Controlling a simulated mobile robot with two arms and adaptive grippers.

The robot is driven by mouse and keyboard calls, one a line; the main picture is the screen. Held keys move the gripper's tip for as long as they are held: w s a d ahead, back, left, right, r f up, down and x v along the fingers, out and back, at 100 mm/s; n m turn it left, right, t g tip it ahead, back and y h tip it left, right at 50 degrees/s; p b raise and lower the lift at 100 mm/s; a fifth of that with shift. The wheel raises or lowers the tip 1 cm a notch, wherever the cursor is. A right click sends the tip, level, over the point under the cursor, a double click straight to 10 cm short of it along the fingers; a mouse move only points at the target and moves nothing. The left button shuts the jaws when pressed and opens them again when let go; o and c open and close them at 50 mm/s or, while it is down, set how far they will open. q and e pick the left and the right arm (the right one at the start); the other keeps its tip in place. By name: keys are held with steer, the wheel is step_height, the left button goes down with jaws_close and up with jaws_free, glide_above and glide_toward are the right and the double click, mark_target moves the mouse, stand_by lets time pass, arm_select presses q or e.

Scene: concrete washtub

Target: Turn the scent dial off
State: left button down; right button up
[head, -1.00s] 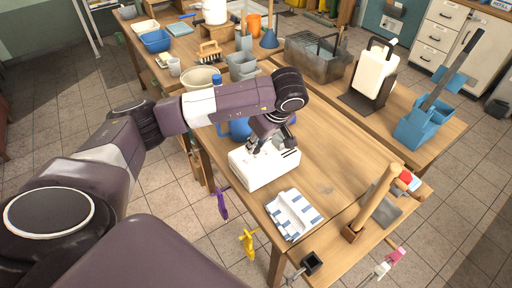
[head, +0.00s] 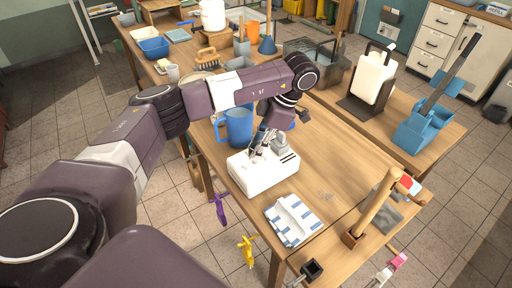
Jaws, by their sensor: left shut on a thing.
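A white box-shaped device (head: 262,178) with dark slots on its right side sits near the left edge of the wooden table. My left gripper (head: 257,149) is over its top face, fingers pointing down and shut on the small part there, which appears to be the scent dial. The fingers hide the dial, so its setting cannot be read. A small grey part (head: 281,144) shows beside the fingers at the back of the device. My right gripper is not in view.
A blue jug (head: 238,127) stands just behind the device. A blue-and-white striped cloth (head: 292,219) lies in front. A wooden-handled tool (head: 376,204) stands at the front right. The table (head: 335,150) is clear right of the device.

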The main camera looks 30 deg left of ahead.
arm_select(q)
steer(key=n+h, duration=0.1)
steer(key=n, duration=0.2)
steer(key=shift+w+n+g, duration=0.1)
steer(key=shift+n+g, duration=0.3)
steer(key=n+h, duration=0.1)
steer(key=n, duration=0.2)
steer(key=shift+a+n+g, duration=0.15)
steer(key=shift+n+g, duration=0.15)
steer(key=n+h+p, duration=0.1)
steer(key=n, duration=0.2)
steer(key=shift+a+n+h, duration=0.15)
steer(key=shift+n+h, duration=0.15)
steer(key=shift+h, duration=0.1)
steer(key=shift+n+h+p, duration=0.8)
steer(key=shift+n, duration=1.1)
steer(key=c, duration=1.7)
jaws_free()
steer(key=shift+o, duration=0.2)
